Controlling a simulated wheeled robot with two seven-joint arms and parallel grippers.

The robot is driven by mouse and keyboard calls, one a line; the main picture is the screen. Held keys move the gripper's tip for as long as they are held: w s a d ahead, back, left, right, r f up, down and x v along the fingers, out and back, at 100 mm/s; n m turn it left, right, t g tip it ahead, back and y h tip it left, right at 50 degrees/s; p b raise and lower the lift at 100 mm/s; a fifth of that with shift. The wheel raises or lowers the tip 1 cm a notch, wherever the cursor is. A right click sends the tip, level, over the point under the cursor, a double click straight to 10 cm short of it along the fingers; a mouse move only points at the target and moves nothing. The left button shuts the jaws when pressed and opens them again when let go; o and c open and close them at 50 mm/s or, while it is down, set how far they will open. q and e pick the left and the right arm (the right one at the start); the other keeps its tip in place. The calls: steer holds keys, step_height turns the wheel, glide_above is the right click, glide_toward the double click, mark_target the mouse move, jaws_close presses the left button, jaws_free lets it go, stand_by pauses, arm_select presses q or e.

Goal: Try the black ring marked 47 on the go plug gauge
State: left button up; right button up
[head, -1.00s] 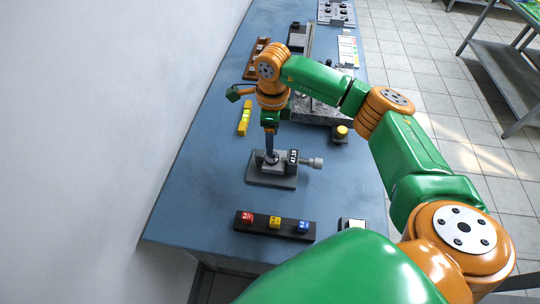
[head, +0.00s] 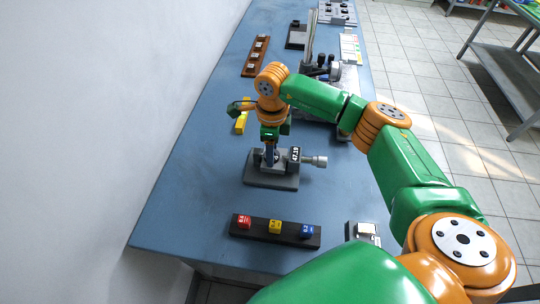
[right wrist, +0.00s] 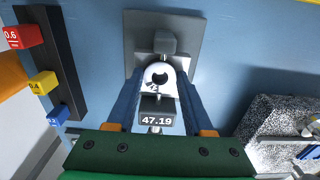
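In the head view my right gripper (head: 270,158) points down at a micrometer stand with a grey base (head: 262,181). The stand has a dark display (head: 294,155) and a thimble (head: 318,162) on its right. In the right wrist view the display (right wrist: 157,120) reads 47.19. My right gripper's blue fingers (right wrist: 159,82) flank a pale rounded piece (right wrist: 158,70) with a dark hole and a small unclear dark mark. Whether they press on it is unclear. I cannot make out a black ring marked 47 or identify the go plug gauge. My left gripper is not visible.
A dark rack (head: 260,230) with red, yellow and blue tags stands nearer the front edge. A brown rack (head: 248,64) and a yellow bar (head: 241,122) lie farther back. A grey speckled block (right wrist: 275,130) is beside the stand. The left table strip is clear.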

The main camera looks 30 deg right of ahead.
steer(key=c, duration=0.4)
step_height(320, 180, up, 5)
steer(key=p, duration=0.4)
steer(key=shift+r, duration=0.15)
steer(key=s+a+r+n, duration=0.2)
steer(key=s+r+n, duration=0.2)
steer(key=n, duration=0.8)
steer(key=s+a+r+n, duration=0.3)
steer(key=s+n, duration=0.4)
steer(key=n, duration=0.6)
steer(key=shift+s+r, duration=0.25)
steer(key=shift+r, duration=0.4)
